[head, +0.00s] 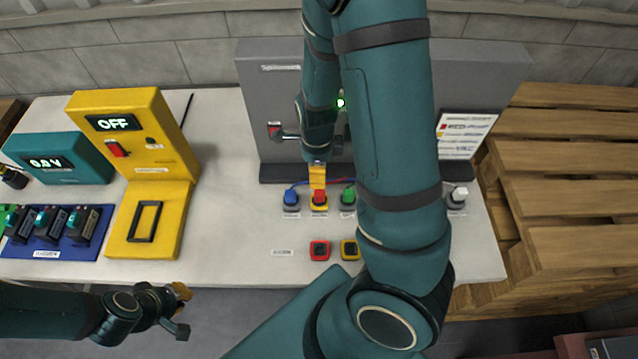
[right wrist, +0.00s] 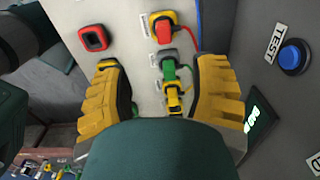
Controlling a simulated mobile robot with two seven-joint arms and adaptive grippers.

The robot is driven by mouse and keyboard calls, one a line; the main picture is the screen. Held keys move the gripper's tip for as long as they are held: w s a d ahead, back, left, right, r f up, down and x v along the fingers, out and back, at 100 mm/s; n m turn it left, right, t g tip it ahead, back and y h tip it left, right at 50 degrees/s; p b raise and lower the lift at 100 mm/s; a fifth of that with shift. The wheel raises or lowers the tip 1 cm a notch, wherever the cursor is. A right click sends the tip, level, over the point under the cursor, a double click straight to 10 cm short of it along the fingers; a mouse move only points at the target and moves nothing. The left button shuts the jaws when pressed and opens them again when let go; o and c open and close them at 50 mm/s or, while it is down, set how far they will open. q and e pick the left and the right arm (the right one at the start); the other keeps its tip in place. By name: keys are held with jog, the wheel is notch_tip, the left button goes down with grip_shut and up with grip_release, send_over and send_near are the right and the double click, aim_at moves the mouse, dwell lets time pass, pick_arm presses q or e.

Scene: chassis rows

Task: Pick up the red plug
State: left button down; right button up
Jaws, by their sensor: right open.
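The red plug (head: 319,197) sits in a yellow-rimmed holder on the white table, between the blue plug (head: 291,197) and the green plug (head: 348,195). In the right wrist view the red plug (right wrist: 163,29) is near the top, with a red cable. My right gripper (right wrist: 160,66) is open, its yellow fingers apart, with the green plug (right wrist: 168,70) and a yellow plug (right wrist: 174,100) showing between them. In the head view its yellow finger (head: 317,174) shows just behind the red plug; the arm hides part of the row. My left gripper (head: 182,311) is open and empty at lower left.
A red socket (head: 319,250) and a yellow socket (head: 350,249) are in front of the row. A grey panel (head: 285,80) rises behind. A yellow "OFF" unit (head: 160,150) stands left. A white plug (head: 458,195) is at right. Clear table lies left of the plugs.

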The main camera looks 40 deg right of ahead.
aim_at(320, 192)
notch_tip(320, 192, down, 8)
jog(key=b, duration=0.2)
jog(key=shift+s+f+b, duration=0.1)
jog(key=shift+f+b, duration=0.15)
jog(key=shift+b, duration=0.1)
jog(key=f, duration=0.4)
jog(key=shift+d+f+b, duration=0.1)
jog(key=shift+d+b, duration=0.25)
jog(key=shift+d, duration=0.05)
jog(key=shift+f, duration=0.45)
grip_shut()
